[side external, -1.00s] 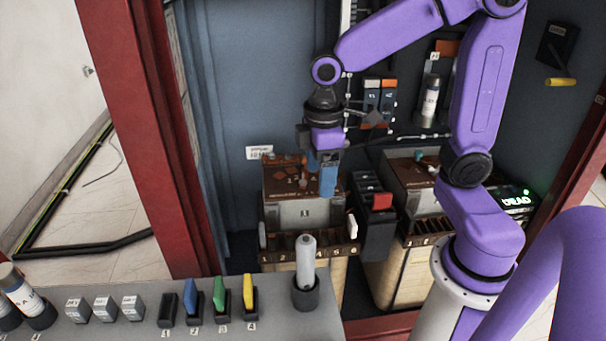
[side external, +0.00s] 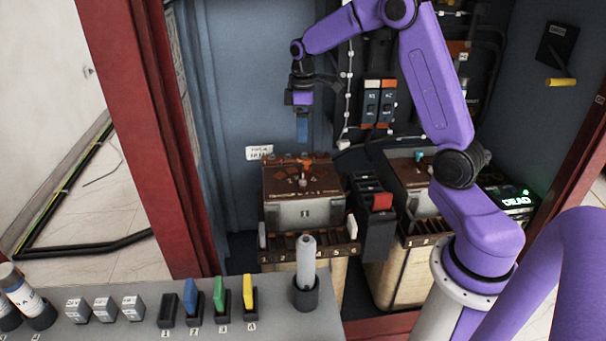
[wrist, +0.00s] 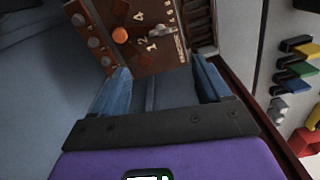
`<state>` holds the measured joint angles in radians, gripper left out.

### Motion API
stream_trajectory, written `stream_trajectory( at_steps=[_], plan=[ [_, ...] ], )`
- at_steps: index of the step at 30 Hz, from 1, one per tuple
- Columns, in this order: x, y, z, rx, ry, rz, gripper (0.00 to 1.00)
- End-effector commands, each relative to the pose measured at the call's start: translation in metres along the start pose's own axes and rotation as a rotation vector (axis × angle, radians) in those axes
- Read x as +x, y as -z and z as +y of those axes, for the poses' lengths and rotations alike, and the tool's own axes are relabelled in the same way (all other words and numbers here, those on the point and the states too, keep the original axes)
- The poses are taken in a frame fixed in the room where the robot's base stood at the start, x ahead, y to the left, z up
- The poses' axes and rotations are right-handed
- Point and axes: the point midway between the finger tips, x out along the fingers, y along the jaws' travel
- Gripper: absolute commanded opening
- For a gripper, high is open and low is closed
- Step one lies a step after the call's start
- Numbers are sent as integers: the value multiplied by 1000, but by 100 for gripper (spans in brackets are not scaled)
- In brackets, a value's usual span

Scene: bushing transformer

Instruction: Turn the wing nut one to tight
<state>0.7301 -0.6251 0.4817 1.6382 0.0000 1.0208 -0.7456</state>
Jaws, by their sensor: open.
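The brown lid (side external: 328,183) of the left transformer carries small fittings and painted numbers. A small grey fitting (side external: 303,181) stands on the lid, with an orange piece (side external: 307,163) behind it. In the wrist view, a grey winged fitting (wrist: 160,32) sits beside the painted 1, and a round orange part (wrist: 120,35) is on the lid. The grey one looks like wing nut one, but its tightness cannot be told. My gripper (side external: 303,138) hangs above the lid's rear, well clear of it. In the wrist view its blue fingers (wrist: 160,80) are spread and empty.
A numbered rack (side external: 310,252) runs along the transformer's front. A black block with a red switch (side external: 382,202) stands to its right, before a second transformer (side external: 412,180). A grey cylinder in a holder (side external: 306,262) and coloured blocks stand on the front bench (side external: 240,325).

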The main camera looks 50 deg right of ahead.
Motion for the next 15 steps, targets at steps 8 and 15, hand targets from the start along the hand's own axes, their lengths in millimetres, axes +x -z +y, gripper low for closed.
stream_trajectory(
  at_steps=[8,15],
  plan=[
    [52,-1,-2,-1,5,-5,77],
    [97,-1,-2,0,4,-5,77]
  ],
)
